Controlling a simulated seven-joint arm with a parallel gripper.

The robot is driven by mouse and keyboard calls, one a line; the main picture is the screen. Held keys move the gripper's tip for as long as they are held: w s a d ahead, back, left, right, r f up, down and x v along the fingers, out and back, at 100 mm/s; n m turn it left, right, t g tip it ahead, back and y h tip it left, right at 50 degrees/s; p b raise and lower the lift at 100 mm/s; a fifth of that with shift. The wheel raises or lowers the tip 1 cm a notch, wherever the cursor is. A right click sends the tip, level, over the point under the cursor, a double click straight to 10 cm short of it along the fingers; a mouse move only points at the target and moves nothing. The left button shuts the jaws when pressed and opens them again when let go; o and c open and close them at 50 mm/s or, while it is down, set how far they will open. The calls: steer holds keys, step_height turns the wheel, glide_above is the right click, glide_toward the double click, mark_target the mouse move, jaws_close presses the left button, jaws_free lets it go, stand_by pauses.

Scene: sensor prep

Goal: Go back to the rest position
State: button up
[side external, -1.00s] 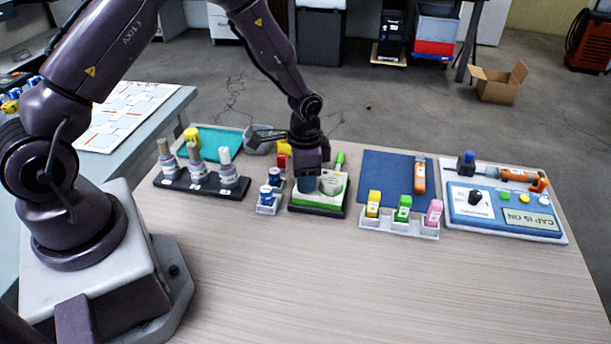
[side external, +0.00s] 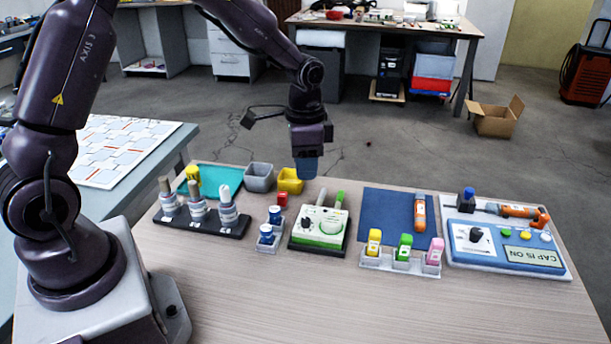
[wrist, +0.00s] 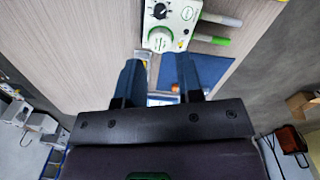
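A rack with bottles (side external: 205,221) stands left, with grey (side external: 260,178) and yellow (side external: 290,181) bins behind. A blue mat (side external: 385,210), a holder with colored blocks (side external: 400,262) and a "CAP IS ON" panel (side external: 508,245) are right. The table's front is clear.

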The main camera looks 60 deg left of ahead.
stand_by(0.3)
steer(key=s+d+r+n+t, duration=0.2)
steer(key=s+r, duration=0.6)
steer(key=s, duration=0.2)
steer(key=s+d+r+n+t, duration=0.1)
steer(key=s+r+n+t, duration=0.2)
steer(key=s+r, duration=0.6)
steer(key=shift+s+d+r+t, duration=0.25)
steer(key=shift+s+d+t, duration=0.1)
steer(key=shift+s, duration=0.2)
